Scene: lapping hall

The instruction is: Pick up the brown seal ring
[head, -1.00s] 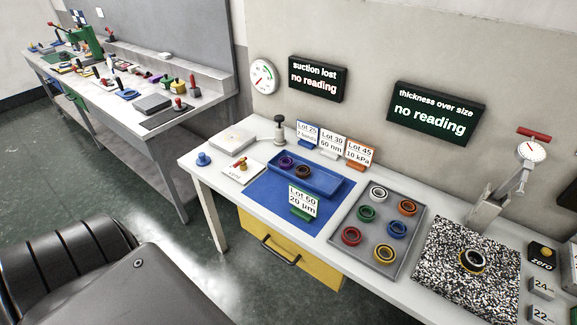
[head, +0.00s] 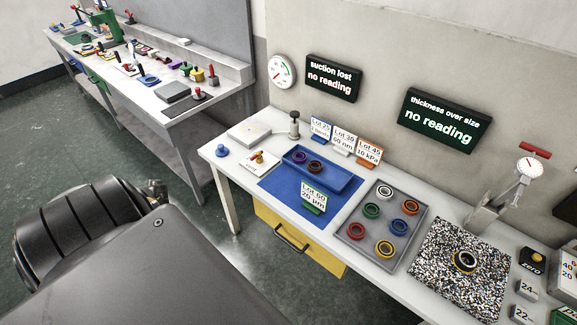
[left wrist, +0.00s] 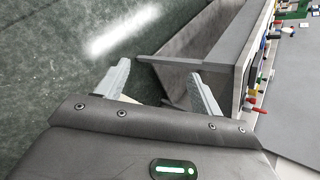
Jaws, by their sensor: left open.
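The brown seal ring (head: 315,166) lies in the blue tray (head: 334,183) on the table, just right of a purple ring (head: 299,157). My left gripper (left wrist: 160,80) shows in the left wrist view with its two fingers apart and nothing between them. It is over the floor near the other bench's end, away from the ring. In the head view only dark parts of my arm show at lower left, and neither gripper is seen there.
A grey tray (head: 387,212) holds several coloured rings. A Lot 60 card (head: 313,198) stands on the blue mat (head: 279,185) in front of the blue tray. More cards stand behind it. A black-topped suction post (head: 294,126) and a speckled plate (head: 425,262) flank the trays.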

